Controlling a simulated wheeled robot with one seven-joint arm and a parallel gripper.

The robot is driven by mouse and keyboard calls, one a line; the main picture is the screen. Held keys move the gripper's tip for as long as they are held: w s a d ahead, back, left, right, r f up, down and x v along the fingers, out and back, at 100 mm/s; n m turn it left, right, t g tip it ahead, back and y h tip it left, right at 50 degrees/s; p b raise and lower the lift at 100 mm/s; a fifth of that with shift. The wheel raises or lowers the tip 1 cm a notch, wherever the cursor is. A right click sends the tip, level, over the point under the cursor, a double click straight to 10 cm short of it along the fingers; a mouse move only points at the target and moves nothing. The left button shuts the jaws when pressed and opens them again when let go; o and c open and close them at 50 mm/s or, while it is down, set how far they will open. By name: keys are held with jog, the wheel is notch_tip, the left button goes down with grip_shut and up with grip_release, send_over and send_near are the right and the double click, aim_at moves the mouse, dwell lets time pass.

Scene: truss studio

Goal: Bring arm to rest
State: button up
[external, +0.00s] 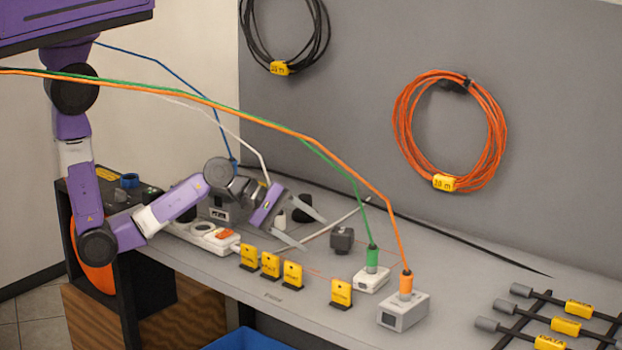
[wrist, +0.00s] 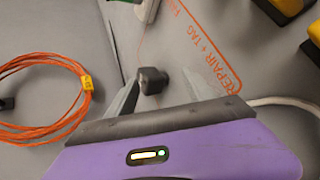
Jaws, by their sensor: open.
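My purple and grey arm reaches down from the upper left in the external view. My gripper (external: 314,235) is open, with its two grey fingers spread low over the grey bench (external: 470,265). A small dark cube-shaped block (external: 342,238) is on the bench just ahead of the fingertips. In the wrist view the block (wrist: 152,80) shows beyond and between the finger ends, and I see nothing gripped. Whether a finger touches it I cannot tell.
Green (external: 372,257) and orange (external: 406,285) plugs stand in boxes, their cables crossing above my arm. A power strip (external: 205,235) lies below my wrist. Yellow tags (external: 270,265) line the front. A rack of black cables (external: 550,320) is at right. A coiled orange cable (external: 398,125) hangs behind.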

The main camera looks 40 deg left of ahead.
jog(key=m, duration=0.1)
jog(key=s+a+m+t, duration=0.1)
jog(key=m+y+p, duration=0.1)
jog(key=shift+s+a+f+m+t, duration=0.25)
jog(key=shift+a+m+t, duration=0.15)
jog(key=a+m, duration=0.1)
jog(key=s+a+m+t+p, duration=0.1)
jog(key=a, duration=0.1)
jog(key=a+m+t, duration=0.1)
jog(key=shift+s+a+r+m+y, duration=0.2)
jog(key=shift+r+m+y, duration=0.1)
jog(key=shift+m+y, duration=0.1)
jog(key=s+a+r+m+t+p, duration=0.1)
jog(key=s+a+r+m, duration=0.1)
jog(key=a+m, duration=0.1)
jog(key=s+a+r+m+t, duration=0.1)
jog(key=s+a+r+m, duration=0.1)
jog(key=a+m, duration=0.2)
jog(key=s+a+r+m+t+p, duration=0.1)
jog(key=s+a+m+t, duration=0.1)
jog(key=a, duration=0.4)
jog(key=shift+s+a+r+m+p, duration=0.1)
jog(key=shift+s+r+m+p, duration=0.25)
jog(key=shift+m, duration=0.45)
jog(key=s+a+f+n+t+y+b, duration=0.1)
jog(key=s+a+n+y+b, duration=0.5)
jog(key=s+a, duration=0.8)
jog(key=shift+s+f+n+y, duration=0.25)
jog(key=shift+s+n+y, duration=0.3)
jog(key=shift+n+y, duration=0.25)
